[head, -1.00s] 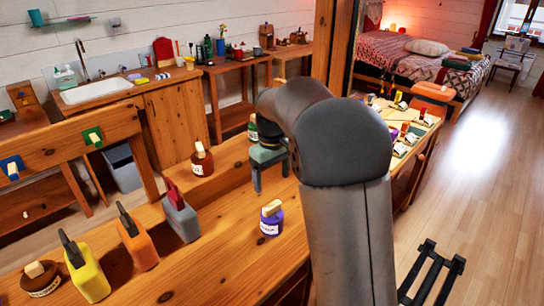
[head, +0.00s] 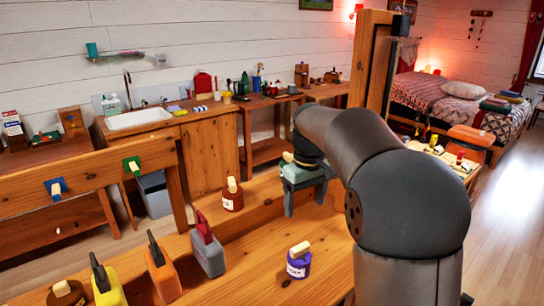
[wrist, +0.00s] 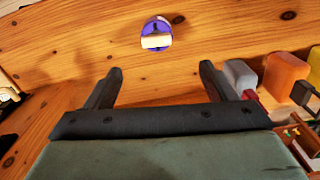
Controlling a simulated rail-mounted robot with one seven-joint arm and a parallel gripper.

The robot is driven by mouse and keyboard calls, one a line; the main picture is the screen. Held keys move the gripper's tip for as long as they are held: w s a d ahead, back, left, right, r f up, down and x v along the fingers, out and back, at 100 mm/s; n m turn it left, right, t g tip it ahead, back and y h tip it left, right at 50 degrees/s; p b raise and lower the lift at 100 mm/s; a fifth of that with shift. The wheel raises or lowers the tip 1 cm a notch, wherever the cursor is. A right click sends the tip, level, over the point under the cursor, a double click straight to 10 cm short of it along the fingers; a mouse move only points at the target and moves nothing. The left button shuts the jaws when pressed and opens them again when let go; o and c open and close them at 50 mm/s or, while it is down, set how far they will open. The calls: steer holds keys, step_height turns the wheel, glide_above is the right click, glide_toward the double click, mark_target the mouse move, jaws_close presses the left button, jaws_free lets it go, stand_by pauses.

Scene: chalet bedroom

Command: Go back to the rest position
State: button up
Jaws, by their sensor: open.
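My gripper (head: 304,198) hangs above the wooden bench (head: 255,270) in the head view, pointing down. Its two fingers are apart with nothing between them. In the wrist view the open fingers (wrist: 160,72) show with bare wood between them. A purple jar with a pale stopper (head: 299,262) stands on the bench in front of the gripper, apart from it. It also shows in the wrist view (wrist: 156,34), beyond the fingertips. A brown jar with a pale stopper (head: 232,196) stands to the left of the gripper.
Grey (head: 209,250), orange (head: 162,274) and yellow (head: 108,285) containers line the bench at left, by a dark brown jar (head: 67,293). A wooden post (head: 371,60) rises behind my arm. A small table with several items stands at right. The floor at right is clear.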

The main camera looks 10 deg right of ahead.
steer(key=s+f+m, duration=0.1)
steer(key=s+f, duration=0.2)
steer(key=s, duration=0.6)
steer(key=s+f+m, duration=0.2)
steer(key=s+f, duration=0.2)
steer(key=s, duration=0.6)
steer(key=s+a+f+m, duration=0.1)
steer(key=s+f, duration=0.2)
steer(key=s, duration=0.6)
steer(key=shift+s+f, duration=0.35)
steer(key=shift+f, duration=0.05)
